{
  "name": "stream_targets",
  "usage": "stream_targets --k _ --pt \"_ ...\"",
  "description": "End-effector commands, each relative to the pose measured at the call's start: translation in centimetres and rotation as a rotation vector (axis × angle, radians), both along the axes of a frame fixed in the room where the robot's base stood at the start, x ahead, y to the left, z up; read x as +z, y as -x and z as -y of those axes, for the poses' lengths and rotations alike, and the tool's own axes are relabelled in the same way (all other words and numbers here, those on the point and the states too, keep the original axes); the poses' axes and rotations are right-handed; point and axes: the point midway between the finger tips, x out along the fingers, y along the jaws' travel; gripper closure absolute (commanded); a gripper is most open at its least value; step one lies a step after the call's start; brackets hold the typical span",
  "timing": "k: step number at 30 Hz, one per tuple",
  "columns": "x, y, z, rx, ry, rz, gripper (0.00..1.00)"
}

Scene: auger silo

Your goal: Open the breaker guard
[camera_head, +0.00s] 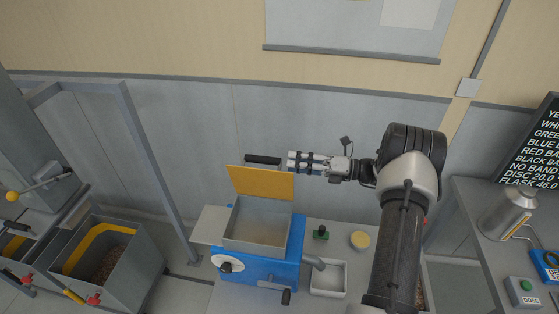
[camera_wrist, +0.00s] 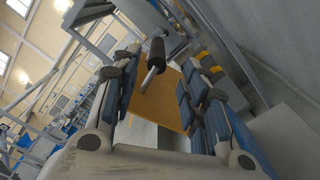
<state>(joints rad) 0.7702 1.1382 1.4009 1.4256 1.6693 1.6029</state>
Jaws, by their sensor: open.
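The breaker guard (camera_head: 262,183) is a yellow-orange panel on the blue breaker machine (camera_head: 262,270). It stands raised at the back of the grey open-topped hopper (camera_head: 256,225), whose inside shows. A black bar handle (camera_head: 262,160) sits at the guard's upper edge. My gripper (camera_head: 291,163) is just right of the handle, level with it and pointing left. In the wrist view my gripper (camera_wrist: 166,66) has its fingers spread. The handle (camera_wrist: 156,52) and guard (camera_wrist: 166,100) show in the gap between them, the handle apparently beyond the fingertips. Nothing is held.
A grey post frame (camera_head: 150,165) and bin (camera_head: 110,250) stand left. A bench with a metal flask (camera_head: 507,214) stands right. The wall is close behind.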

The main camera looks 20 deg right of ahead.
Motion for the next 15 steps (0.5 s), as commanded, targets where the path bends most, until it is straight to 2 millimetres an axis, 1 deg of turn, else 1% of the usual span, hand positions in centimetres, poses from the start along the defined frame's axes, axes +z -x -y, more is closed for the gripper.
stream_targets --k 1,3,6,10,15 --pt "0.0 0.6 0.8 0.000 0.000 0.000 0.60" --pt "0.0 1.2 1.7 0.000 0.000 0.000 0.60" --pt "0.0 1.8 2.6 0.003 -0.001 0.000 0.60" --pt "0.0 2.2 3.1 0.004 -0.001 0.000 0.60" --pt "0.0 2.3 3.1 0.005 -0.001 -0.001 0.60"
